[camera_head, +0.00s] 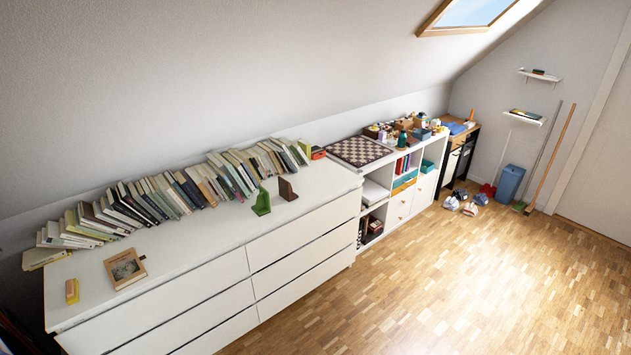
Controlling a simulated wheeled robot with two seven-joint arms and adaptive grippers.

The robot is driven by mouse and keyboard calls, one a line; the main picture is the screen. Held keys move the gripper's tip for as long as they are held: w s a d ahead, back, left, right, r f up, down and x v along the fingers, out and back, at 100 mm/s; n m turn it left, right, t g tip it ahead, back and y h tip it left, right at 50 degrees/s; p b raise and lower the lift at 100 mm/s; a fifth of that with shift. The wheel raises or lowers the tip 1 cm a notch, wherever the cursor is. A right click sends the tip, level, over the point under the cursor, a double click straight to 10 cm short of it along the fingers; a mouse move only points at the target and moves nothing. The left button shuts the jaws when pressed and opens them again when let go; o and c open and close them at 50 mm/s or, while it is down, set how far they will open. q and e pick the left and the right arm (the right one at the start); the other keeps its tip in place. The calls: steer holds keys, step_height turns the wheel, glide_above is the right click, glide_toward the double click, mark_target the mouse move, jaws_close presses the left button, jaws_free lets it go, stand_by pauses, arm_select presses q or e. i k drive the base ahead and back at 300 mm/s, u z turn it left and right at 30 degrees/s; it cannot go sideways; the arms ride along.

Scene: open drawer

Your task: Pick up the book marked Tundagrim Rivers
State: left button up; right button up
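A long row of leaning books (170,193) stands on top of the white dresser (190,243) along the wall. Their spines are too small to read, so I cannot tell which book is marked Tundagrim Rivers. A single book with a brown and cream cover and a dark picture (126,268) lies flat near the dresser's left front; its title is not legible. A small yellow and orange item (72,291) lies left of it. Neither of my grippers shows in this view.
Green (262,202) and brown (287,190) bookends stand on the dresser. A white shelf (402,190) with a chessboard (359,151) stands to the right. The wooden floor (420,285) in front is clear. A blue bin (509,183) and brooms stand at the far right.

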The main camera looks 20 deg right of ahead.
mark_target(177, 175)
steer(key=z, duration=1.05)
steer(key=i, duration=1.15)
steer(key=u, duration=0.65)
steer(key=i, duration=0.8)
steer(key=u, duration=0.6)
